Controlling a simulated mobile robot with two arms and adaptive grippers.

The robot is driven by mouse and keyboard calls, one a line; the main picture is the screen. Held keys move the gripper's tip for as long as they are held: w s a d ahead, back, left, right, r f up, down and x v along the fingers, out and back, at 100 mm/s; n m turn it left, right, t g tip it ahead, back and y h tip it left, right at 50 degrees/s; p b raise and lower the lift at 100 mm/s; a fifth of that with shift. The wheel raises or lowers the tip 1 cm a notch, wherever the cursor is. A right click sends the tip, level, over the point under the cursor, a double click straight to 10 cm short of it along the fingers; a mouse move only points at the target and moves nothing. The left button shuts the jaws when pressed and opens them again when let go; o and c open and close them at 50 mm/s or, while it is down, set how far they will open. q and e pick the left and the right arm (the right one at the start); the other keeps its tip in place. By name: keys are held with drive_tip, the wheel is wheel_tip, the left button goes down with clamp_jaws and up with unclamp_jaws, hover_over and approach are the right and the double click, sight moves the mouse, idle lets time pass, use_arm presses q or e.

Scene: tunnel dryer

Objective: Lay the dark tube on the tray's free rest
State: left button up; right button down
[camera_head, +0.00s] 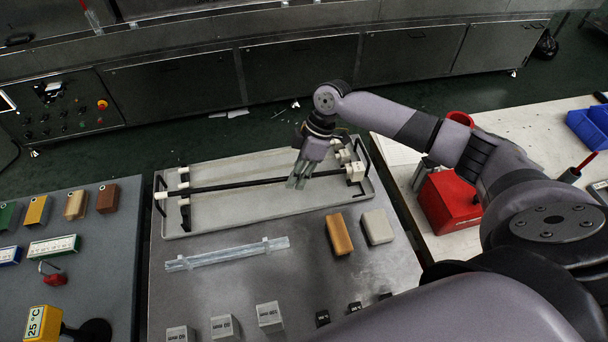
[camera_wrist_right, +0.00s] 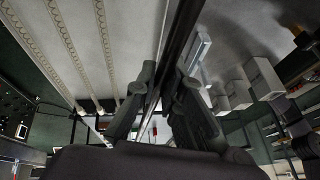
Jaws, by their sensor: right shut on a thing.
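The long dark tube (camera_head: 235,185) lies across the grey tray (camera_head: 260,205), from the tray's left end to the pale blocks (camera_head: 355,171) at its right end. My right gripper (camera_head: 300,181) is shut on the tube, right of its middle. The tube also shows between the fingers in the right wrist view (camera_wrist_right: 178,38). White-capped rests (camera_head: 184,186) stand at the tray's left end. The tube's left end has a white tip (camera_head: 161,195). I cannot tell whether the tube touches the rests or hangs just above them. My left gripper is out of view.
A clear rail (camera_head: 228,254) lies on the table in front of the tray. An orange block (camera_head: 339,234) and a pale block (camera_head: 377,227) stand to its right. Several labelled grey blocks (camera_head: 270,316) stand nearer. A red box (camera_head: 448,201) stands on the right table.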

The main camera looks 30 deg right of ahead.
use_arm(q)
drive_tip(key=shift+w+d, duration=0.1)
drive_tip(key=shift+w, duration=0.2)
use_arm(e)
drive_tip(key=shift+w+d+f+n, duration=0.15)
drive_tip(key=shift+d+f+n, duration=0.1)
drive_tip(key=shift+d+f, duration=0.25)
drive_tip(key=shift+w+d+f+n, duration=0.1)
drive_tip(key=shift+d+f+n, duration=0.15)
drive_tip(key=shift+d, duration=0.4)
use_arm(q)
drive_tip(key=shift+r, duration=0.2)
use_arm(e)
wheel_tip(320, 180, down, 6)
drive_tip(key=b, duration=0.3)
drive_tip(key=shift+r, duration=0.2)
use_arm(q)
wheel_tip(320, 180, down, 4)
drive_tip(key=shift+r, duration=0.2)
use_arm(e)
drive_tip(key=shift+f, duration=0.1)
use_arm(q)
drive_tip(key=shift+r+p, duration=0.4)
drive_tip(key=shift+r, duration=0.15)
